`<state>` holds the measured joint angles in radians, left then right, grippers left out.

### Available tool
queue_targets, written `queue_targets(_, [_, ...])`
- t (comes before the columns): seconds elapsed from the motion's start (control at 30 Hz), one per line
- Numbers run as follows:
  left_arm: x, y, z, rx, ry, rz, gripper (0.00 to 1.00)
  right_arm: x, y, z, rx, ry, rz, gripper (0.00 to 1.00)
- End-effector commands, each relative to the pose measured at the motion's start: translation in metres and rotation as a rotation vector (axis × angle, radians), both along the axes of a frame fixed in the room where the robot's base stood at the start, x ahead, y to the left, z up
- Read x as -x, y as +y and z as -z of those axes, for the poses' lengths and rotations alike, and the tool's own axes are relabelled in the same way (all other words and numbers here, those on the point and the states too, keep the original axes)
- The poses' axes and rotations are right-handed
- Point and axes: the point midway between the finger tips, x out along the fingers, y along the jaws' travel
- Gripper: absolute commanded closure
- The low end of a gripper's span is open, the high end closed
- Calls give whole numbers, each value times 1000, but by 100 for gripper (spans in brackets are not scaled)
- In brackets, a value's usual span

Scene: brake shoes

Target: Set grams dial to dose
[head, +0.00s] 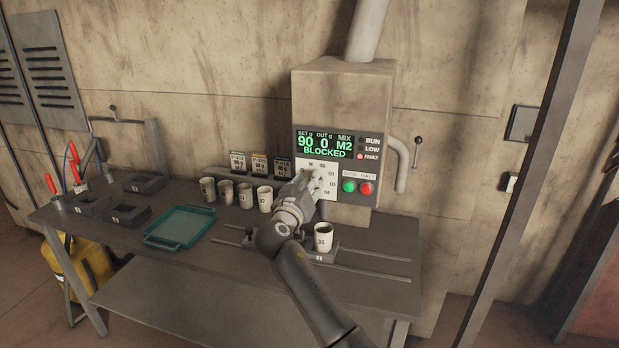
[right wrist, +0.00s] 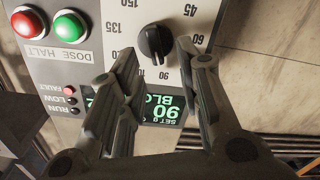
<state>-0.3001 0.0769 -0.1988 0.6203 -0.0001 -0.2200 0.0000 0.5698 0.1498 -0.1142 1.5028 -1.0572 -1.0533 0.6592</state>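The grams dial (right wrist: 155,42) is a black knob on the white panel of the dispenser; in the head view my right gripper hides it. Numbers including 45, 60, 135 and 150 ring it. The screen (head: 325,144) reads SET 90 g, OUT 0 g, MIX M2 and BLOCKED. My right gripper (head: 304,188) is in front of the panel; in the right wrist view its open fingers (right wrist: 162,50) are on either side of the knob, apart from it as far as I can tell. My left gripper is not in view.
A green DOSE button (head: 348,186) and a red HALT button (head: 366,188) sit right of the dial. The FAULT lamp (head: 361,157) glows red. A cup (head: 323,238) stands below the dispenser. Several cups, label cards (head: 259,164) and a teal tray (head: 181,227) are left.

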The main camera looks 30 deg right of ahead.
Motion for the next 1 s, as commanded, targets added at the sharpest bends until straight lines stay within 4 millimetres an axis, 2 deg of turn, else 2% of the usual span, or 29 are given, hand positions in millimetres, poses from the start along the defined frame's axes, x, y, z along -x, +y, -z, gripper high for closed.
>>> queue_targets(0.2, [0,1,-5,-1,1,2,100,-9,-11,0,0,0,1,68])
queue_targets(0.5, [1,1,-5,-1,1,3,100,-10,-12,1,-1,0,0,68])
queue_targets(0.77, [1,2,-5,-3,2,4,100,-10,-12,1,-1,1,0,100])
queue_targets(1.0, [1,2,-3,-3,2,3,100,-10,-12,1,-3,-2,0,100])
